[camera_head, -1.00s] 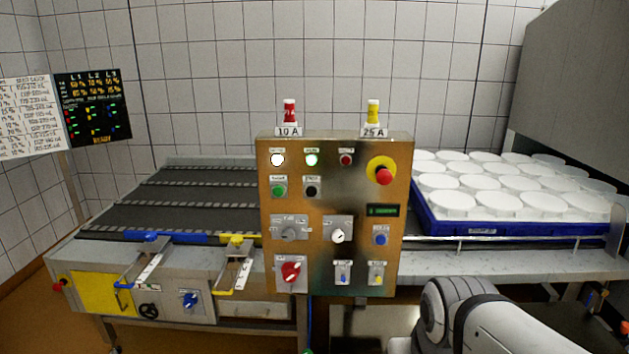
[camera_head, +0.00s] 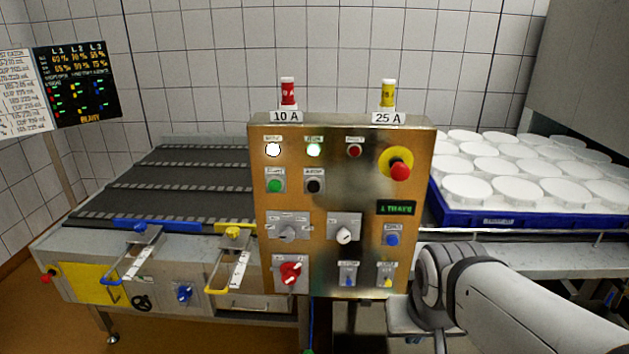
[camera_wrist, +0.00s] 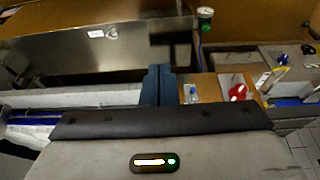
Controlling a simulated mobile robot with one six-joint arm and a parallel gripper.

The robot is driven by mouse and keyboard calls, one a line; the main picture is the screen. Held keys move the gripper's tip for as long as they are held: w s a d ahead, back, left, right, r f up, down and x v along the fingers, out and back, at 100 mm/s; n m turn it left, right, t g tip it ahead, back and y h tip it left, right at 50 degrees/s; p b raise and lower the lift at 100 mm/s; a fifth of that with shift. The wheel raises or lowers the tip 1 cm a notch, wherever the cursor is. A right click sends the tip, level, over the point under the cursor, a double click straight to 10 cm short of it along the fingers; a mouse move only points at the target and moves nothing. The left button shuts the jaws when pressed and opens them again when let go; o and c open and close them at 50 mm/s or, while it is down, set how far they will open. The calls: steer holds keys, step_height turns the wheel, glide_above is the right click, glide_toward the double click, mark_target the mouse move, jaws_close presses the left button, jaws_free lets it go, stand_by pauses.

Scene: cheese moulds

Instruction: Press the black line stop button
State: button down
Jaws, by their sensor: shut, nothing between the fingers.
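The black stop button (camera_head: 314,186) sits on the brass-coloured control panel (camera_head: 345,275), in the upper left part. My gripper (camera_wrist: 158,72) shows in the wrist view as two dark fingers close together, shut and empty. In the head view only my arm shows at the lower right, and the fingers are out of sight. I cannot make out the black button in the wrist view.
A red emergency knob (camera_head: 400,170) on a yellow ring, a blue button (camera_head: 392,240) and several switches share the panel. A conveyor (camera_head: 190,180) lies to the left. A blue tray (camera_head: 480,220) of white moulds stands to the right, behind my arm.

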mark_target(314, 186)
steer(key=w+a+r+t+y+p, duration=0.15)
steer(key=w+t, duration=0.25)
steer(key=w, duration=0.4)
steer(key=w+a+r+t+p, duration=0.1)
steer(key=w+r+t+p, duration=0.15)
steer(key=w, duration=0.55)
steer(key=w+a+r+t+y+p, duration=0.1)
steer(key=a+r+y, duration=0.1)
steer(key=a+y, duration=0.3)
steer(key=w+a+r+n+y+p, duration=0.1)
steer(key=a+r+y, duration=0.2)
steer(key=a+y, duration=0.2)
steer(key=a, duration=0.3)
steer(key=shift+a+r+n+t, duration=0.15)
steer(key=shift+a+n+t, duration=0.1)
steer(key=shift+n+t, duration=0.1)
steer(key=shift+w, duration=0.2)
steer(key=shift+w+d, duration=0.2)
steer(key=shift+w, duration=4.1)
steer(key=shift+w+p, duration=0.1)
steer(key=shift+p, duration=0.2)
steer(key=shift+w, duration=0.35)
